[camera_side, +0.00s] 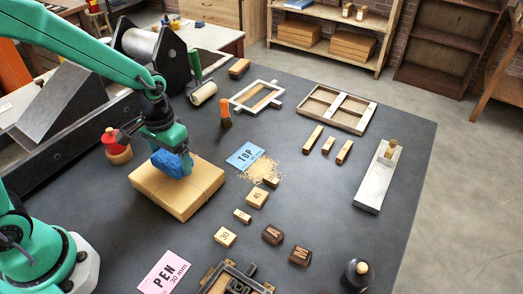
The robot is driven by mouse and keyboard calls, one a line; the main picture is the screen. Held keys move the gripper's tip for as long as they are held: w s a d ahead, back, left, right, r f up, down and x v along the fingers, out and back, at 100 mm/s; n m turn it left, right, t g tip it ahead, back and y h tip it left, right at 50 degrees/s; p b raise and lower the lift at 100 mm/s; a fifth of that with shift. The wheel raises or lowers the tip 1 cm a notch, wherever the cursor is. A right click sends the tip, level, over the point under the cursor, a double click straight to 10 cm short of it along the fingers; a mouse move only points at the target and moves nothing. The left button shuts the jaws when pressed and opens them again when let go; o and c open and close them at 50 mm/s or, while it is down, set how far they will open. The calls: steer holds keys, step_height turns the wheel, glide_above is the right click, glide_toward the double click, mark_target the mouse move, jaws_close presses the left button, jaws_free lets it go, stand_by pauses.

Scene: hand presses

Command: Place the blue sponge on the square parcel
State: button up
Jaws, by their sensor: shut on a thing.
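The blue sponge (166,163) is in my gripper (178,166), which is shut on it. The square parcel (165,194) is a tan, flat box tied with thin string. It lies on the dark table directly below the sponge in this view. The sponge overlaps the parcel's far part in the picture. I cannot tell whether it touches the parcel's top or hangs just above it. My gripper's fingers hide part of the sponge.
A red-topped wooden jar (117,150) stands close to the left of the parcel. A blue TOP card (246,156) and spilled grains (261,171) lie to its right. Several wooden blocks and an orange-handled brush (225,113) stand beyond.

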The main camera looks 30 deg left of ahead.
mark_target(170, 157)
steer(key=shift+f, duration=1.15)
steer(key=shift+f, duration=0.15)
steer(key=o, duration=0.8)
step_height(170, 157, up, 12)
steer(key=shift+r, duration=0.15)
